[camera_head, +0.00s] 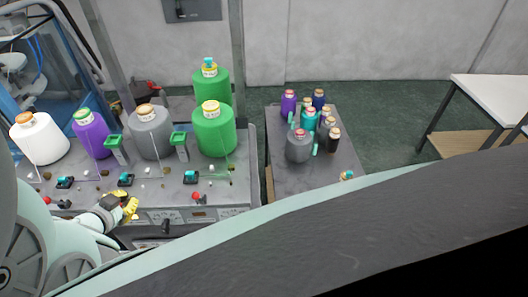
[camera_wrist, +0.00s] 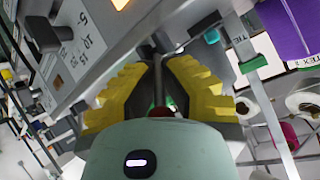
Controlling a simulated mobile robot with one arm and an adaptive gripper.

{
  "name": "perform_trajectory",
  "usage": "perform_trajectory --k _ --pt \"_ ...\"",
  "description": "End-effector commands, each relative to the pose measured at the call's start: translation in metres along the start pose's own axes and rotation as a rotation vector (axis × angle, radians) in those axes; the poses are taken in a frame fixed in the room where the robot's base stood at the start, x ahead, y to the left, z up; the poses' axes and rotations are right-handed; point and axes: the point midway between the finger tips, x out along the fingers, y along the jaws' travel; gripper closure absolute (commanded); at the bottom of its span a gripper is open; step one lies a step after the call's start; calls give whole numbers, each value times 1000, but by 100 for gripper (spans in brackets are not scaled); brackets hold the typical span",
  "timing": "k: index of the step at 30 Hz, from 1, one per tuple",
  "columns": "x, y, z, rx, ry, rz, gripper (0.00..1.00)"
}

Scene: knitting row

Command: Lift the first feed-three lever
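In the head view my gripper (camera_head: 130,209), with yellow stepped fingers, is at the front face of the grey machine, left of centre. In the wrist view my gripper (camera_wrist: 159,66) has a finger on each side of a thin dark lever rod (camera_wrist: 158,84). A red knob (camera_wrist: 160,113) shows low between the fingers, close to the palm. The fingertips come close to the rod, but I cannot tell whether they press on it. In the head view this lever is hidden by my gripper. Another red-knobbed lever (camera_head: 196,197) stands farther right along the machine front.
The grey machine (camera_head: 236,192) carries white, purple, grey and green yarn cones. A side table (camera_head: 335,168) with small cones stands to the right. A white-topped table (camera_head: 498,100) is at the far right. In the wrist view a numbered panel (camera_wrist: 75,50) lies close beside the left finger.

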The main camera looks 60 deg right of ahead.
Motion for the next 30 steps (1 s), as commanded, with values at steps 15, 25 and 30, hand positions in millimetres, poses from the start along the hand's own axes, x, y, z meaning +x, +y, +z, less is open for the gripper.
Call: perform_trajectory --k 15,25,30 --pt "-5 -2 4 -11 -83 51 100" --pt "-6 -3 5 -20 -123 76 100" --pt "-6 -4 5 -25 -144 90 100"
